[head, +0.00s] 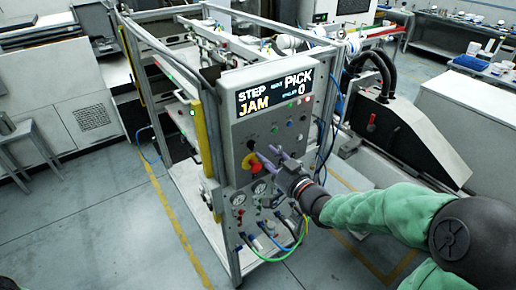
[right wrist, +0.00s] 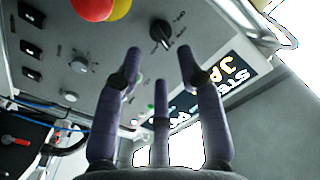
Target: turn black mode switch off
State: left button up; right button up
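The black mode switch is a round black knob (right wrist: 162,33) with a pale pointer mark, on the grey control panel (head: 228,133). In the right wrist view it sits just beyond the fingertips, between their lines. In the head view a small dark knob (head: 251,144) shows above the red button, close to the fingers. My right gripper (head: 265,155) is in front of the panel; its purple-grey fingers are spread and empty in the right wrist view (right wrist: 158,52). I cannot see contact with the knob. My left gripper is not in view.
A red emergency button with a yellow collar (head: 254,169) lies right below the knob, close to the fingers. The display (head: 273,94) above reads STEP, PICK and JAM. Black rocker switches (right wrist: 31,47), gauges (head: 259,188) and hoses (head: 275,257) are lower down. Open floor (head: 90,225) lies left.

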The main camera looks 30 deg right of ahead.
aim_at(252, 145)
jog(key=w, duration=0.5)
jog(key=shift+w+a, duration=0.25)
jog(key=shift+w, duration=0.1)
grip_shut()
